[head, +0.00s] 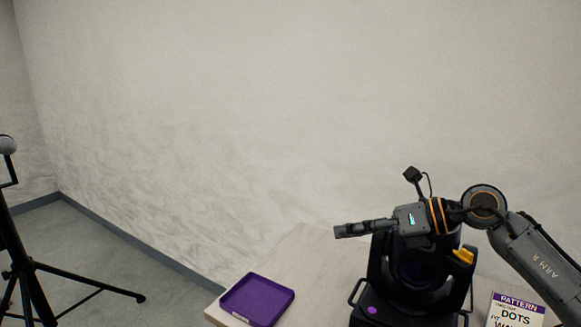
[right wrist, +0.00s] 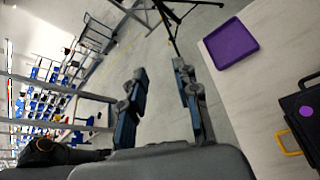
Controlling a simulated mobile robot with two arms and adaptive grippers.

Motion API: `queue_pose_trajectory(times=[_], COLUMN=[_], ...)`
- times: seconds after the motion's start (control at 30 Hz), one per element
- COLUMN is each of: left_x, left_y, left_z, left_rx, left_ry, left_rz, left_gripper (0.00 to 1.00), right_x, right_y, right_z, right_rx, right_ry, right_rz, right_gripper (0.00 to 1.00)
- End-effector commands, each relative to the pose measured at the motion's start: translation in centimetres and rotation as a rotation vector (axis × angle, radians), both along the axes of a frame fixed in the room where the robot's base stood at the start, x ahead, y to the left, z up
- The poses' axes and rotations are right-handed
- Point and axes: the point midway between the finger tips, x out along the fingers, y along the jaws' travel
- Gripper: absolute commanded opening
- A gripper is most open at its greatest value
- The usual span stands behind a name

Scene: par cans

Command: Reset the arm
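My right arm (head: 545,262) comes in from the right and reaches over a black stage light (head: 415,300). My right gripper (head: 347,230) points left, in front of and above the light's upper left side. In the right wrist view the two fingers of my right gripper (right wrist: 159,80) stand apart with nothing between them. I cannot tell from the head view whether the arm touches the light. My left gripper is in neither view.
A purple tray (head: 258,299) lies on the pale table (head: 300,252), left of the light. It also shows in the right wrist view (right wrist: 232,44). A sign reading "PATTERN" and "DOTS" (head: 515,311) stands right of the light. A black tripod (head: 28,275) stands on the floor at left.

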Motion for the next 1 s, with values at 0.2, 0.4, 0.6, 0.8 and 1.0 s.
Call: queue_pose_trajectory(times=[0.2, 0.4, 0.6, 0.8, 1.0], left_x=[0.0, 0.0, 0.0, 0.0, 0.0], left_y=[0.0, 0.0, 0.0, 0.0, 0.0], left_z=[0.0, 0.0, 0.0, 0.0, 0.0], left_rx=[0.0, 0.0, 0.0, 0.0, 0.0], left_ry=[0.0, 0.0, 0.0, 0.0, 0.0], left_rz=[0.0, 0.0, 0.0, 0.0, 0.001], left_gripper=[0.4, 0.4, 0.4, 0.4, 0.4], right_x=[-2.5, -1.9, -1.5, -6.3, -15.6], right_y=[6.7, 4.1, -2.3, -7.7, -9.5], right_z=[2.2, 1.9, -5.7, -18.6, -29.2], right_rx=[0.635, 1.169, 1.583, 1.801, 1.794], right_ry=[0.136, 0.376, 0.698, 1.049, 1.342], right_rz=[-0.057, -0.317, -0.753, -1.32, -1.854], right_gripper=[0.31, 0.31, 0.31, 0.31, 0.31])
